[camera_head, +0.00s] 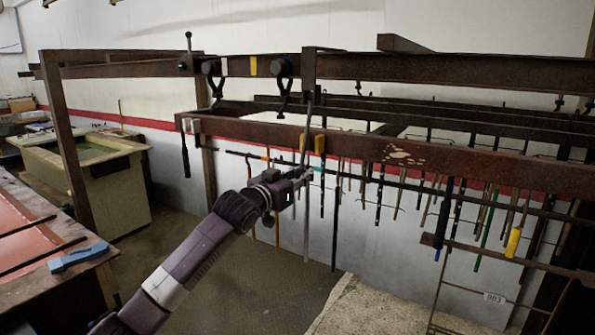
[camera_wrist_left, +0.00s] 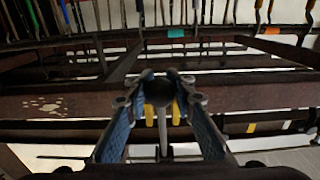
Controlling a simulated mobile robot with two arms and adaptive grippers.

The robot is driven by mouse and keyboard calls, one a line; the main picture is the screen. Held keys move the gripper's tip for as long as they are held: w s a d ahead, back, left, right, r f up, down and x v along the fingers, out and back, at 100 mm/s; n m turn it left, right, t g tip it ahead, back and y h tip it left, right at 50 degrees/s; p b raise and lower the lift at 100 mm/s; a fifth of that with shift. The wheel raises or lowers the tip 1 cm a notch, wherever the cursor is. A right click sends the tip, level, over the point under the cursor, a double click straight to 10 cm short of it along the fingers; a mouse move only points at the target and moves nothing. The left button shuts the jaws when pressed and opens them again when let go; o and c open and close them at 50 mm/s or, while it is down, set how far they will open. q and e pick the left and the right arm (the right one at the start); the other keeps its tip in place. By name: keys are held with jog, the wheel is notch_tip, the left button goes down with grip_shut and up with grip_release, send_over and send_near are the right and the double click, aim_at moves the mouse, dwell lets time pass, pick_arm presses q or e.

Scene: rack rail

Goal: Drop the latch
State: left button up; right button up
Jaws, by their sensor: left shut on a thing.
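A grey latch lever (camera_head: 308,122) runs down in front of the rusty rail in the head view, between two yellow pieces (camera_head: 320,143). My left gripper (camera_head: 303,176) is at the lever's lower end, beside and below the rail. In the left wrist view the two blue-grey fingers (camera_wrist_left: 160,80) are closed around the lever's dark round knob (camera_wrist_left: 160,93). The lever's rod (camera_wrist_left: 163,132) shows beyond the knob, with yellow pieces on both sides. The fingers' exact contact is hard to see in the head view. My right gripper is in neither view.
The rusty front rail (camera_head: 440,160) crosses the scene, with an upper beam (camera_head: 450,70) behind. Several thin rods and tools hang below. A similar ball-topped lever (camera_head: 189,48) stands upright at left. A bench with a blue tool (camera_head: 78,256) is lower left. Floor is clear below.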

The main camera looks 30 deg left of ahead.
pick_arm(q)
jog(key=shift+w+f, duration=0.15)
jog(key=shift+w, duration=0.4)
jog(key=shift+w+d+p, duration=0.1)
jog(key=shift+w+p, duration=0.4)
jog(key=shift+w, duration=0.15)
jog(key=shift+c, duration=0.2)
jog(key=shift+w+d+f+p, duration=0.15)
jog(key=shift+w+p, duration=0.15)
jog(key=shift+w, duration=1.25)
jog(key=o, duration=1.1)
jog(key=shift+s, duration=0.1)
jog(key=shift+s+a, duration=0.2)
jog(key=shift+s, duration=1.55)
jog(key=shift+s+a, duration=0.15)
jog(key=shift+s, duration=1.6)
